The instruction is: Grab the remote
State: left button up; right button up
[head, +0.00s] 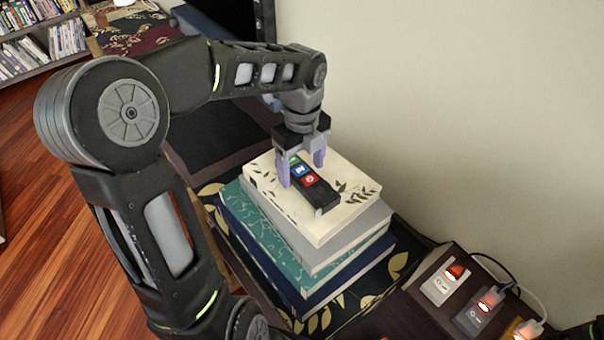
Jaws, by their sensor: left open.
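The remote (318,190) is a dark bar with green, blue and red coloured patches. It lies flat on the cream, leaf-patterned top book (270,199) of a stack. My left gripper (302,172) points down over the far end of the remote. Its two purple fingers are apart, one on each side of the remote. I cannot tell whether the fingertips touch the remote or the book. My right gripper is not in view.
Grey, teal and navy books (262,246) make up the lower stack, on a dark leaf-patterned surface. A power strip (445,283) with plugs and cables is at the lower right. A pale wall (450,110) rises behind. Bookshelves (33,48) stand far left beyond open wooden floor.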

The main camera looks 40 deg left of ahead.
pick_arm(q)
jog(key=shift+f, duration=0.6)
jog(key=shift+c, duration=0.4)
grip_shut()
dwell(0.4)
